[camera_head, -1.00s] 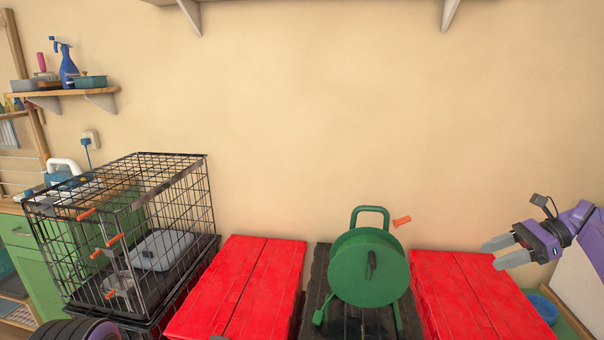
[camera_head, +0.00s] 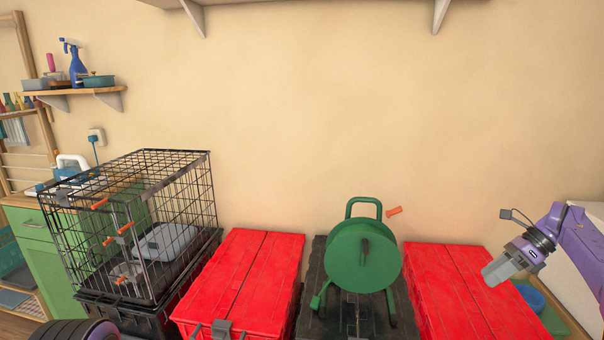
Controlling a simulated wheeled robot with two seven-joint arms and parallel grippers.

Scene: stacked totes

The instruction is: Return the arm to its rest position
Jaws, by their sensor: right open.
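My right gripper (camera_head: 497,270) is at the right of the head view, on a purple arm that comes in from the right edge. It hangs in the air near the right red tote, tilted down and to the left. Its grey fingers overlap in this view, and nothing shows between them; it is open. My left gripper is not in view.
Two red totes (camera_head: 238,285) (camera_head: 465,300) flank a black tote (camera_head: 335,325) bearing a green cable reel (camera_head: 350,262). A wire cage (camera_head: 180,200) stands on a black tote at left. A blue bowl (camera_head: 531,298) lies at right.

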